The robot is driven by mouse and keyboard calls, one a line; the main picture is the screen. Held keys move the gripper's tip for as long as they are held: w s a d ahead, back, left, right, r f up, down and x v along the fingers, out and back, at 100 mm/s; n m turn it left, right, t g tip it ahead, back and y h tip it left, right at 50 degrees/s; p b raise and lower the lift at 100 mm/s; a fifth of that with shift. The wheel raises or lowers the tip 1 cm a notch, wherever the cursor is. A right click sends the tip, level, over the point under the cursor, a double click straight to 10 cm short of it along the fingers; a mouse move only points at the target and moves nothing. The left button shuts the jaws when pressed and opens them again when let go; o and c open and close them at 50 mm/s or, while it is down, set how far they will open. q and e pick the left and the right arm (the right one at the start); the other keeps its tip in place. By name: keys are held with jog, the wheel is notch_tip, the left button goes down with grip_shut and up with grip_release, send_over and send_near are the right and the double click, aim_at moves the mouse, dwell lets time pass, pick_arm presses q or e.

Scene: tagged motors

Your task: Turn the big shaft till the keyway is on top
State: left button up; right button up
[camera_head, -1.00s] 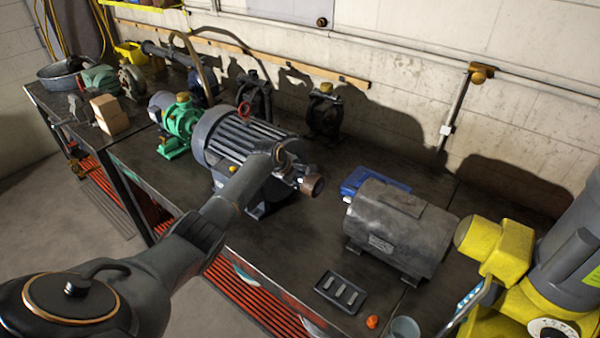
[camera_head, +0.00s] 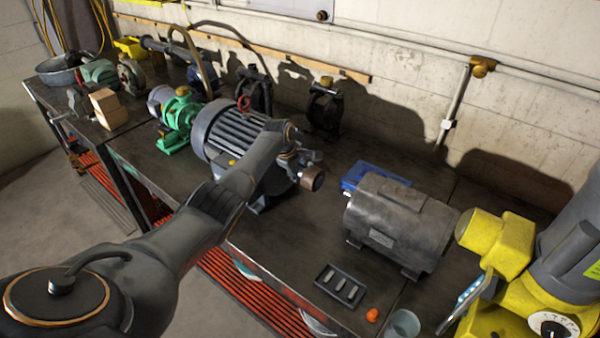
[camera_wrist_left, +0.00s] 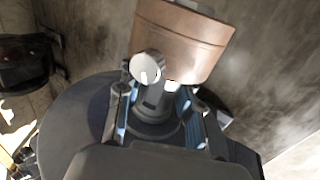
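The big ribbed grey motor (camera_head: 232,133) with a red lifting ring stands on the bench. My left arm crosses in front of it, and my left gripper (camera_head: 300,166) is at its right end, hiding much of that end. A brown cylinder (camera_head: 312,178), perhaps the shaft end, shows beside the fingers. In the left wrist view this brown cylinder (camera_wrist_left: 185,42) is large, just beyond my left gripper (camera_wrist_left: 158,100). A grey stub with a pale round end (camera_wrist_left: 146,66) lies between the fingers. Whether they grip it is unclear. I cannot make out a keyway. My right gripper is not in view.
A plain grey motor (camera_head: 400,222) stands to the right, in front of a blue case (camera_head: 375,177). A black tray (camera_head: 340,288), an orange piece (camera_head: 372,315) and a yellow machine (camera_head: 505,250) are nearer. A green pump (camera_head: 180,120) stands left. Bare bench lies between the motors.

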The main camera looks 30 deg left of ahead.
pick_arm(q)
jog(key=o, duration=0.4)
jog(key=shift+v, duration=6)
jog(key=shift+c, duration=0.3)
